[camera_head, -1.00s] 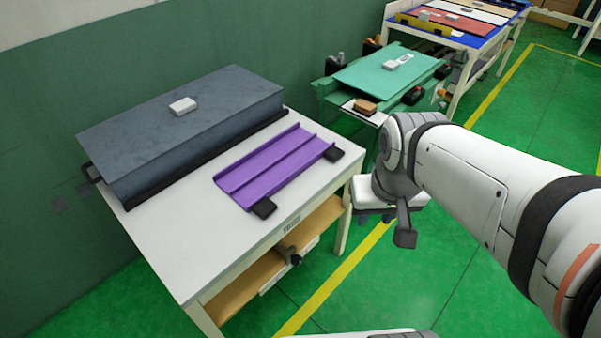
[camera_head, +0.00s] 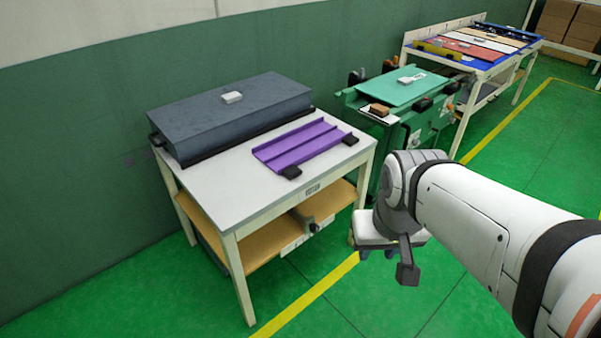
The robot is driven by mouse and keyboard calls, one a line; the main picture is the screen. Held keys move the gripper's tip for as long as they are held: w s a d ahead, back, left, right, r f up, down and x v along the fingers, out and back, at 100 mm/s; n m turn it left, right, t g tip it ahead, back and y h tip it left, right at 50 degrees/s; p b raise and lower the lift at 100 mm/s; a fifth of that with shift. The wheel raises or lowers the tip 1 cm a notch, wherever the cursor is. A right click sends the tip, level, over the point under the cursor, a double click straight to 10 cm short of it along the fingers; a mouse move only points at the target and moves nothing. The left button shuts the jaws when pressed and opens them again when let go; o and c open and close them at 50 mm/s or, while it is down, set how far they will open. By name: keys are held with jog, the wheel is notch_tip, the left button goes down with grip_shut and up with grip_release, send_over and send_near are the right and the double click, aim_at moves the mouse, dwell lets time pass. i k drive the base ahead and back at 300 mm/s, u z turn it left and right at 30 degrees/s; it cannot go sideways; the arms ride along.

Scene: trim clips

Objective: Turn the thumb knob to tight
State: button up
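A small dark knob (camera_head: 314,227) sits below the front edge of the white table (camera_head: 232,197), at the end of a grey fitting by the wooden shelf. It looks like the thumb knob, but it is too small to tell how it is turned. My gripper (camera_head: 408,273) hangs at the end of my white arm, to the right of the knob and apart from it. Only a dark finger-like part shows clearly, and I cannot tell whether the gripper is open or shut.
The white table carries a large blue-grey block (camera_head: 230,115) and a purple ridged tray (camera_head: 303,146) with black end pieces. A green bench (camera_head: 402,92) stands behind my arm, with another worktable (camera_head: 470,48) beyond. Green floor is clear in front.

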aim_at(314, 228)
jog(key=u, duration=0.05)
jog(key=i, duration=1)
jog(key=u, duration=0.45)
jog(key=k, duration=0.7)
jog(key=u, duration=0.55)
jog(key=i, duration=0.25)
jog(key=u, duration=0.05)
